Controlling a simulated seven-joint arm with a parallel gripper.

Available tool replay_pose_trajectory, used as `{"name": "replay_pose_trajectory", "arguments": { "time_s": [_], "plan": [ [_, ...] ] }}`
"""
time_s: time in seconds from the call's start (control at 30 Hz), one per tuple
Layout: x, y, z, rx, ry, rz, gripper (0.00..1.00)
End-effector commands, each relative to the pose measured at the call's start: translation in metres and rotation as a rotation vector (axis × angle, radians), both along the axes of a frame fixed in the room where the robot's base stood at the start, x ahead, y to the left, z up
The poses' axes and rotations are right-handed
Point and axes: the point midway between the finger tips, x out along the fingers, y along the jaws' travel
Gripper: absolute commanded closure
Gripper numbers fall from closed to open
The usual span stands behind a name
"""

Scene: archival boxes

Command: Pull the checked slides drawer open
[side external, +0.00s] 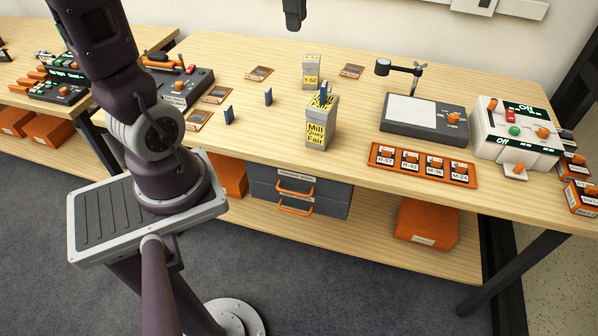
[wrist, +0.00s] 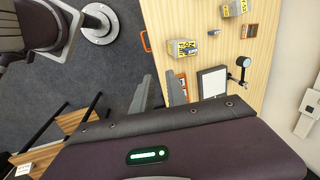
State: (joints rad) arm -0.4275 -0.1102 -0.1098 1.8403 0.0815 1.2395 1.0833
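Two dark grey drawers sit one above the other under the table's front edge. The upper drawer (side external: 264,174) and the lower drawer (side external: 334,208) each have an orange handle, the upper handle (side external: 295,188) and the lower handle (side external: 295,209). Both look closed. Their small labels are too small to read, so I cannot tell which says checked slides. An orange handle also shows in the wrist view (wrist: 146,41). My gripper (wrist: 160,92) is open and empty, its two grey fingers apart, away from the drawers. A dark tip at the top of the side view appears to be part of it.
A grey-yellow slide box (side external: 320,124) stands on the tabletop above the drawers. An orange rack (side external: 423,167) lies along the front edge to the right. An orange box (side external: 426,222) sits on the lower shelf (side external: 370,240). The floor before the drawers is clear.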

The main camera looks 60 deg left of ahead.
Motion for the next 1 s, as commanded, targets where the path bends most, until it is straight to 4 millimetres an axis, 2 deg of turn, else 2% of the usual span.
{"name": "replay_pose_trajectory", "arguments": {
  "time_s": [0.37,0.6,1.0],
  "plan": [
    [-0.003,-0.002,-0.136,-0.005,0.011,-0.002,0.82],
    [-0.004,-0.004,-0.229,-0.004,0.014,-0.007,0.82],
    [-0.004,-0.001,-0.37,0.001,0.01,-0.002,0.82]
  ]
}}
